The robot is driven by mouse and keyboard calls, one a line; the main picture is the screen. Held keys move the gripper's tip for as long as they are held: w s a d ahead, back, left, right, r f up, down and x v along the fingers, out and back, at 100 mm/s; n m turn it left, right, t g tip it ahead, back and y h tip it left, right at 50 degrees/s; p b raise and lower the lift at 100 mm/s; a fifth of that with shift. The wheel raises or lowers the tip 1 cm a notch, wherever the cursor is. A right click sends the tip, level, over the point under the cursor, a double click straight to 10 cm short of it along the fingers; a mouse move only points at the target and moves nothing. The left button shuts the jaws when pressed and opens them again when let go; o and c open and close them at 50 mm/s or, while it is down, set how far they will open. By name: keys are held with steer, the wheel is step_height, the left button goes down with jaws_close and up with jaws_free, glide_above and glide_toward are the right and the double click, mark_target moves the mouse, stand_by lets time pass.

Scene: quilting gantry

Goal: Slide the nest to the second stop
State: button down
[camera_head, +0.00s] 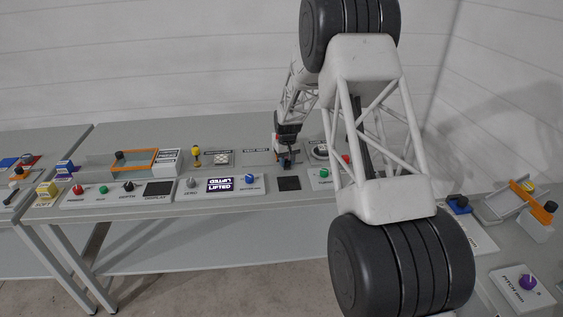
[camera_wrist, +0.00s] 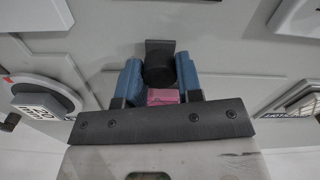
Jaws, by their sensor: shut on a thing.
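In the wrist view, my gripper (camera_wrist: 159,78) has its two blue fingers closed on either side of a black round knob (camera_wrist: 158,66). A small pink block (camera_wrist: 163,97) shows between the fingers, nearer the palm. In the head view, my gripper (camera_head: 286,160) is low over the back part of the middle bench; the knob is hidden there by the fingers. I cannot tell which part is the nest, or see any stop marks. An orange-edged frame with a dark knob (camera_head: 135,159) stands to the left on the same bench, apart from my gripper.
A lit display (camera_head: 220,185) reads "LIFTED" on its lower line. Knob panels line the bench front, with a blue knob (camera_head: 249,178) near my gripper. A yellow-topped post (camera_head: 196,154) stands left of it. An orange-edged slide (camera_head: 533,201) is at far right.

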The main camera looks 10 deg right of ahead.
steer(key=shift+d, duration=0.25)
steer(key=c, duration=0.8)
jaws_free()
steer(key=shift+r, duration=0.15)
steer(key=shift+r, duration=3.75)
steer(key=shift+r, duration=0.1)
